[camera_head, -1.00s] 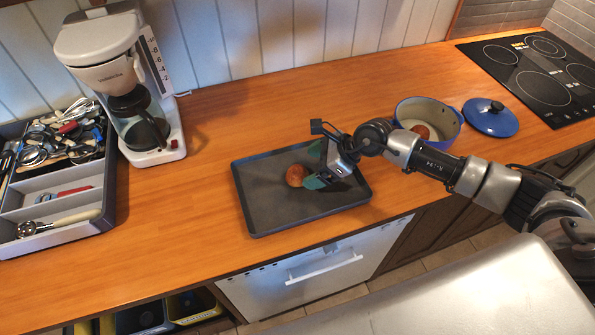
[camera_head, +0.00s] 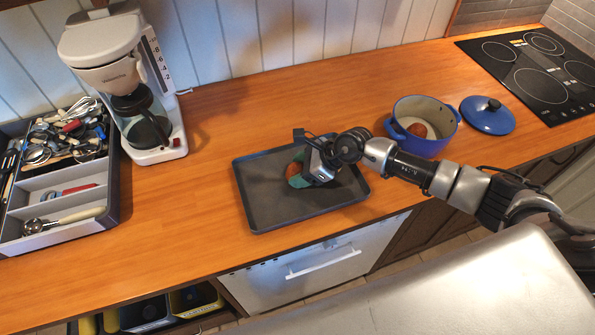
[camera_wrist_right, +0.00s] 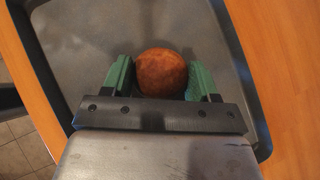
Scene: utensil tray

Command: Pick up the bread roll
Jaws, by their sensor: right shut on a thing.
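A round brown bread roll (camera_wrist_right: 161,72) sits between the green fingers of my right gripper (camera_wrist_right: 160,80) in the right wrist view. The gripper is shut on it, over the dark baking tray (camera_wrist_right: 75,30). In the head view the right gripper (camera_head: 300,172) covers much of the roll (camera_head: 294,167), over the middle of the tray (camera_head: 265,217). I cannot tell whether the roll still touches the tray. My left gripper is not in view.
A blue pot (camera_head: 398,132) with a brown round item (camera_head: 417,130) inside stands right of the tray, its blue lid (camera_head: 487,118) beside it. A coffee maker (camera_head: 100,45) and a utensil tray (camera_head: 112,205) stand at left. Counter between is clear.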

